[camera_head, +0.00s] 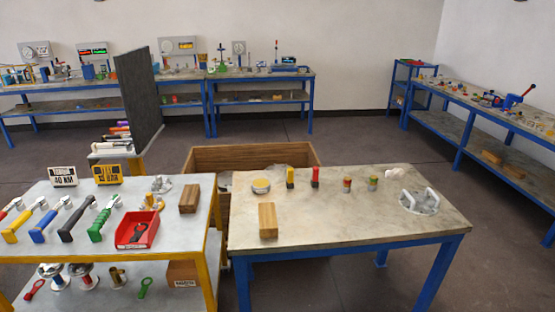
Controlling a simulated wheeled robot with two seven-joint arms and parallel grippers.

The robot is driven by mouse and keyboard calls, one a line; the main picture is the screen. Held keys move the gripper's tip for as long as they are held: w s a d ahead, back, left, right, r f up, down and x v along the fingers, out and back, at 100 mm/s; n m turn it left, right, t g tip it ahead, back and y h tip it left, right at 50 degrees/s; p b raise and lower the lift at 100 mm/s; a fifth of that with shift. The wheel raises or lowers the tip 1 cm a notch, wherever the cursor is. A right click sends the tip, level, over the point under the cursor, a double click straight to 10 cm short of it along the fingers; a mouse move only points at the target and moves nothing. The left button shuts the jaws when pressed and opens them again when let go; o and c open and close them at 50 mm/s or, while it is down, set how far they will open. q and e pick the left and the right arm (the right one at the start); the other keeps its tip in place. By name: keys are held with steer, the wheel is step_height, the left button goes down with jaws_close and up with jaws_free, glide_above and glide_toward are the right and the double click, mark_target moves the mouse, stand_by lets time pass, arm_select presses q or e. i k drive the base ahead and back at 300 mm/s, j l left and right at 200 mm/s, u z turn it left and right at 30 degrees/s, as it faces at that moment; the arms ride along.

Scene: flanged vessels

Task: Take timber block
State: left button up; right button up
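One timber block (268,220) lies on the grey-topped table (330,232) with blue legs, near its left front edge. It is a light brown wooden block. A second, darker timber block (189,198) lies on the yellow-framed bench at the left, near that bench's right edge. More wooden blocks (491,157) lie on the lower shelf of the right-hand bench. Neither of my grippers shows in the head view.
A wooden crate (250,156) stands behind the table. The table also holds a round tin (261,186), small coloured cylinders (315,177) and a metal flanged part (420,201). The yellow-framed bench (70,248) carries coloured-handled tools and a red tray (138,230). The table's front middle is clear.

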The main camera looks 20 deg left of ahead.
mark_target(188, 203)
steer(key=u, duration=1.4)
